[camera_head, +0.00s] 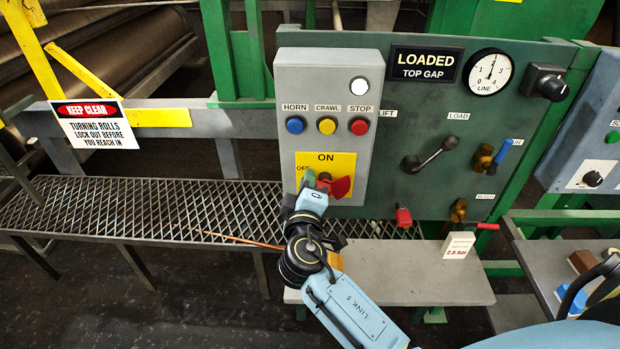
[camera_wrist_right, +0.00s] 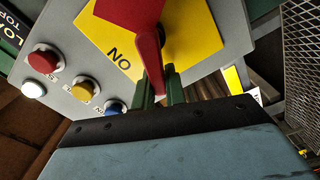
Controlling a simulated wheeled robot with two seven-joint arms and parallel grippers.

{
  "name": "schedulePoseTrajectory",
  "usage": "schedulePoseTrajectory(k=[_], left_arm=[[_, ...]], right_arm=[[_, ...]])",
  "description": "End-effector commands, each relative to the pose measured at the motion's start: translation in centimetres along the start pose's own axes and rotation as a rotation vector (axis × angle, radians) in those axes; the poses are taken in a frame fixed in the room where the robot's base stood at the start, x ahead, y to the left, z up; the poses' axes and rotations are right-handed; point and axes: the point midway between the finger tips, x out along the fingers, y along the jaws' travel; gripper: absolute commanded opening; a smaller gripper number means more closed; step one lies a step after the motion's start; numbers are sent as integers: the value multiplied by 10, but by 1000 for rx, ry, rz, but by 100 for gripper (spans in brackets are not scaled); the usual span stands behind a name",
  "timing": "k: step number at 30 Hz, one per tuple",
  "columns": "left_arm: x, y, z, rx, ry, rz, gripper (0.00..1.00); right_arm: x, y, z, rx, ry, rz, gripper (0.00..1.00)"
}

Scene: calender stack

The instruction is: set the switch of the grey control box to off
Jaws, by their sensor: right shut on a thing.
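The grey control box (camera_head: 290,80) hangs on the left of the green panel. Its red switch handle (camera_head: 341,187) sits on a yellow plate (camera_head: 342,163) marked ON at the top and OFF at the left. My right gripper (camera_head: 312,182) is at the handle and partly hides the plate and the OFF mark. In the right wrist view, the fingers (camera_wrist_right: 160,90) are shut on the tip of the red handle (camera_wrist_right: 148,45). The handle appears slanted between ON and OFF. My left gripper is not in view.
Blue (camera_head: 295,125), yellow (camera_head: 327,125) and red (camera_head: 359,126) buttons sit above the switch. The green panel (camera_head: 420,115) carries a gauge (camera_head: 488,72) and several levers. A metal shelf (camera_head: 410,275) lies below, with a white block (camera_head: 458,245).

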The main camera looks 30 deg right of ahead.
Motion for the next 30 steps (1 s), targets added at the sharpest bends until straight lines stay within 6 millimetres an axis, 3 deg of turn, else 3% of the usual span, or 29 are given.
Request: schedulePoseTrajectory(k=[15, 30], left_arm=[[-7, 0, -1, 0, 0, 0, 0], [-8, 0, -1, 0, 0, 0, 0]], right_arm=[[-1, -15, 2, -348, 3, -2, 0], [-1, -18, 3, -414, 3, -3, 0]])
